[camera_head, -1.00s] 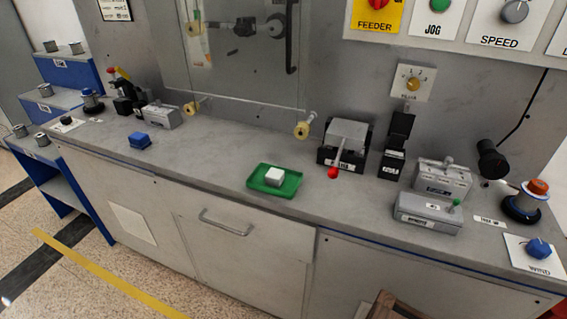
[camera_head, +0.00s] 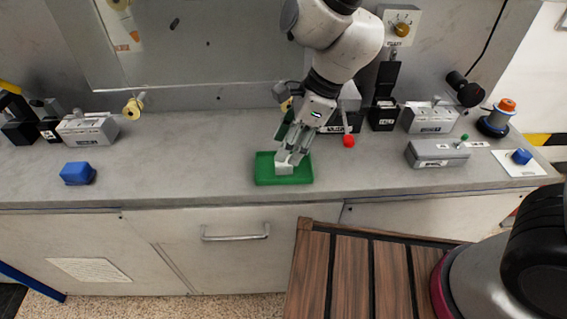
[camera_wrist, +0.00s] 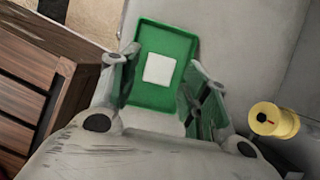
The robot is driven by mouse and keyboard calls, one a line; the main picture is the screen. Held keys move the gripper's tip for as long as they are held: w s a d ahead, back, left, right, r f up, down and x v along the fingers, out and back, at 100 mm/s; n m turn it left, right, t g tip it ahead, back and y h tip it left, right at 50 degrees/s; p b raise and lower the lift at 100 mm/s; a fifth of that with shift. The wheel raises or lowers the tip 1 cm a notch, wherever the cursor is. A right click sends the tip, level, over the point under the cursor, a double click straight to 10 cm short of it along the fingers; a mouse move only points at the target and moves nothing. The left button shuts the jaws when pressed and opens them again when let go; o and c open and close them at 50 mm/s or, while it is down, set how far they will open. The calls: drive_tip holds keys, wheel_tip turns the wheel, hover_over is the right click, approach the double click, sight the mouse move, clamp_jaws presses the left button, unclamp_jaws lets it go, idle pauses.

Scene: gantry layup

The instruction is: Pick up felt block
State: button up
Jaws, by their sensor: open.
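A white block, which looks like the felt block (camera_head: 284,169), lies on a green tray (camera_head: 304,178) on the grey counter. In the wrist view the white block (camera_wrist: 159,69) shows in the green tray (camera_wrist: 150,98), between my fingers. My gripper (camera_head: 291,157) points down over the tray in the head view, its fingertips close to the block and partly covering it. In the wrist view my gripper (camera_wrist: 160,62) is open, one finger to each side of the block with gaps. I cannot tell how high the fingertips are above the tray.
A blue block (camera_head: 78,173) lies on the left of the counter (camera_head: 180,165). A grey box with a green knob (camera_head: 437,153) and a red-knobbed lever (camera_head: 348,141) stand right of the tray. A slatted wooden surface (camera_head: 350,270) is in front. A yellow roller (camera_wrist: 272,120) is near in the wrist view.

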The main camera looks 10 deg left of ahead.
sight(284, 164)
drive_tip(key=x, duration=0.5)
drive_tip(key=shift+w, duration=0.15)
drive_tip(key=c, duration=0.5)
drive_tip(key=shift+d+r, duration=0.1)
drive_tip(key=shift+r, duration=0.05)
